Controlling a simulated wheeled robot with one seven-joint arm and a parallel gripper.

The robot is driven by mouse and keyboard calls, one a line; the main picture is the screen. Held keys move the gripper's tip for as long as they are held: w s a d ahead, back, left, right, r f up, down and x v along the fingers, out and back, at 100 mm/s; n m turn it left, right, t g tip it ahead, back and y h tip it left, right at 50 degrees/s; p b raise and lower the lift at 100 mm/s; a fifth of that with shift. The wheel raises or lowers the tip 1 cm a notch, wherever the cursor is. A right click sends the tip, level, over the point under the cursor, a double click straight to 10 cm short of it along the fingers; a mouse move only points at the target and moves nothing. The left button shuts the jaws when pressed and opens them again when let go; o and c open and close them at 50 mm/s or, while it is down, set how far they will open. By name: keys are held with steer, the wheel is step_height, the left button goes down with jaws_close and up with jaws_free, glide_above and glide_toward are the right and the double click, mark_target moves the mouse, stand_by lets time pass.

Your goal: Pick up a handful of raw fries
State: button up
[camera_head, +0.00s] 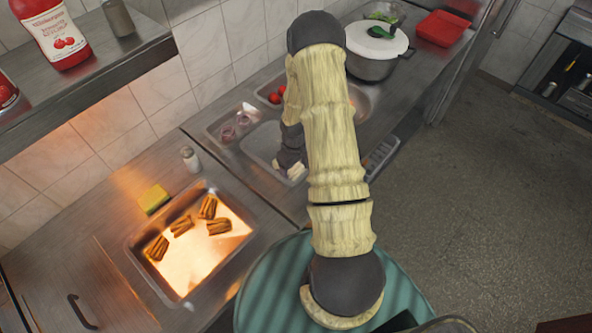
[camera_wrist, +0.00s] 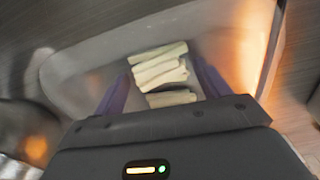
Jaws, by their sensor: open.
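Raw fries (camera_wrist: 158,65) lie as pale bundles in a light-walled container (camera_wrist: 90,58) in the wrist view. One bundle sits between my gripper's (camera_wrist: 162,82) two spread fingers, and another (camera_wrist: 172,98) lies closer to the gripper body. The fingers stand on either side of the fries; I cannot tell whether they touch them. In the head view, my gripper (camera_head: 290,160) points down at the container (camera_head: 262,140), and a few pale fries (camera_head: 297,171) show beside it. My arm hides part of the container.
A lit metal basin (camera_head: 190,275) holds several bundles of browned fries (camera_head: 181,226). A yellow sponge (camera_head: 153,198) and a shaker (camera_head: 189,157) stand near it. Onions (camera_head: 228,133) and tomatoes (camera_head: 274,97) lie in neighbouring containers. A pot (camera_head: 371,68) and a red tray (camera_head: 441,29) stand farther back.

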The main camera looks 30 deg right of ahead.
mark_target(295, 167)
steer(key=c, duration=0.7)
steer(key=shift+c, duration=0.2)
step_height(295, 167, up, 10)
steer(key=b, duration=0.2)
steer(key=shift+b, duration=0.35)
